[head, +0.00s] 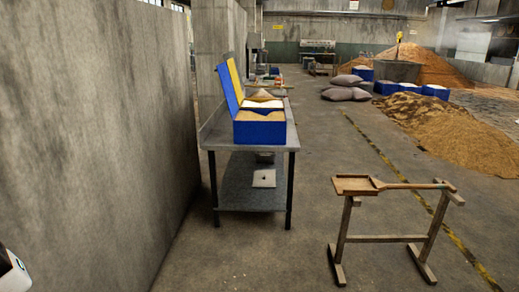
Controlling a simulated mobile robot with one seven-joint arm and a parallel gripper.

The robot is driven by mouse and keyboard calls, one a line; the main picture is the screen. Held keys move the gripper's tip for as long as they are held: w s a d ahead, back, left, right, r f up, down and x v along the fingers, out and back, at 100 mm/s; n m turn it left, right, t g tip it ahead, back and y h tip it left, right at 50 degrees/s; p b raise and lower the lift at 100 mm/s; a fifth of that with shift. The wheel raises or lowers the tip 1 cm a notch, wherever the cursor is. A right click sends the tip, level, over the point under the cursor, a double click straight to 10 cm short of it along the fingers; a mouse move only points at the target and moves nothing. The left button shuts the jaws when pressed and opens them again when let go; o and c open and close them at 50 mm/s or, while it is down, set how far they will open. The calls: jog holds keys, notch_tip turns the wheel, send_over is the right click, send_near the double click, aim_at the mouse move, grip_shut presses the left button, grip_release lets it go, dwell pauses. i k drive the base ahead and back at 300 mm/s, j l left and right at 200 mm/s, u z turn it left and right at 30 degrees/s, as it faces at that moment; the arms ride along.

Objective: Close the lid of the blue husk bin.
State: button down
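The blue husk bin (260,134) stands on a grey metal table, near its front end. It holds tan, grain-like material. Its lid (229,88) is open and stands up, tilted, along the left side of the bin, with a yellow inner face and a blue edge. Something white and grain-like shows just behind the bin's front part; I cannot tell whether it is in a separate container. My gripper is not in view; only a white and dark piece shows at the lower left edge, and I cannot tell which part it is.
The metal table (215,135) has a lower shelf and stands beside a concrete wall (95,140) on the left. A wooden stand (385,238) with a wooden shovel (357,184) on it is at the front right. Sacks and grain heaps lie farther back. The floor before the table is clear.

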aim_at(225, 90)
jog(key=i, duration=1.3)
jog(key=i+l+u, duration=0.1)
jog(key=i+u, duration=0.25)
jog(key=i, duration=0.9)
jog(key=i+z, duration=0.15)
jog(key=i, duration=0.55)
jog(key=i+j+z, duration=0.15)
jog(key=i, duration=0.5)
